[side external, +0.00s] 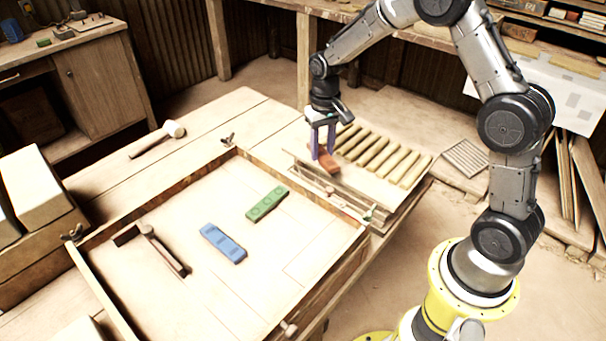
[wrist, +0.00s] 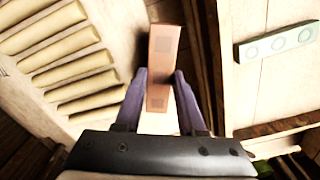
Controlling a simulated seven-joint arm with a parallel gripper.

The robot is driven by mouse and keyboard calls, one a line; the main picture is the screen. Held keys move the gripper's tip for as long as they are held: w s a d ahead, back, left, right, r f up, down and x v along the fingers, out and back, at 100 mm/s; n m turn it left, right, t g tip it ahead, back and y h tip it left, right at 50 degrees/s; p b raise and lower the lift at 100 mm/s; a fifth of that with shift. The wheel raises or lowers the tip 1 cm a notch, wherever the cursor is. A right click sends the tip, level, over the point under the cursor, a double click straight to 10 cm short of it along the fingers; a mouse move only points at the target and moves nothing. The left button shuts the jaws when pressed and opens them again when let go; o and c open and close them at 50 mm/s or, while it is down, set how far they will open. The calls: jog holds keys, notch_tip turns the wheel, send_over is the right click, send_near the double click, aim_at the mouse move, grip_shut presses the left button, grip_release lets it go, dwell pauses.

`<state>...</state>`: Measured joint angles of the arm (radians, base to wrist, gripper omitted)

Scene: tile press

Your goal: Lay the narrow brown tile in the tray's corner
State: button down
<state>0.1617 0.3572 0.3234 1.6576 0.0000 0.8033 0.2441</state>
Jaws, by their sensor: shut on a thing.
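The narrow brown tile (side external: 329,167) is reddish brown and sits between the fingers of my gripper (side external: 323,154). In the wrist view the tile (wrist: 164,45) shows faint darker squares and points away between the two purple fingers (wrist: 161,76). My gripper is shut on it, just beyond the tray's far right wall, beside the slatted rack. Whether the tile touches the surface below is unclear. The tray (side external: 160,194) is a large, shallow wooden frame. A blue tile (side external: 223,243) and a green tile (side external: 267,204) lie apart inside it.
The slatted rack (side external: 382,155) has several pale bars. A rail (side external: 335,187) runs between it and the tray. A dark-ended bar tool (side external: 160,247) lies in the tray's left part. A mallet (side external: 158,138) lies on the table behind. Much of the tray floor is bare.

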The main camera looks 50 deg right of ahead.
jog(key=n, duration=0.4)
jog(key=shift+w, duration=0.4)
jog(key=m, duration=0.2)
jog(key=s+m, duration=0.1)
jog(key=m, duration=0.1)
jog(key=shift+a+m, duration=0.1)
jog(key=shift+m, duration=0.2)
jog(key=m, duration=0.3)
jog(key=shift+s+a+r, duration=0.15)
jog(key=shift+a+r, duration=0.2)
jog(key=shift+r, duration=0.05)
jog(key=a+r+m, duration=0.1)
jog(key=a+m, duration=0.1)
jog(key=m, duration=0.1)
jog(key=s+a+r+m, duration=0.1)
jog(key=a+r+m, duration=0.1)
jog(key=a+m, duration=0.1)
jog(key=a+r+m, duration=0.1)
jog(key=a+m, duration=0.1)
jog(key=m, duration=0.2)
jog(key=shift+s+a+r, duration=0.35)
jog(key=shift+r, duration=0.05)
jog(key=s+a+r, duration=0.1)
jog(key=a+r, duration=0.2)
jog(key=a, duration=0.3)
jog(key=shift+s+a+r+m, duration=0.15)
jog(key=shift+s+a+m, duration=0.05)
jog(key=shift+a+m, duration=0.1)
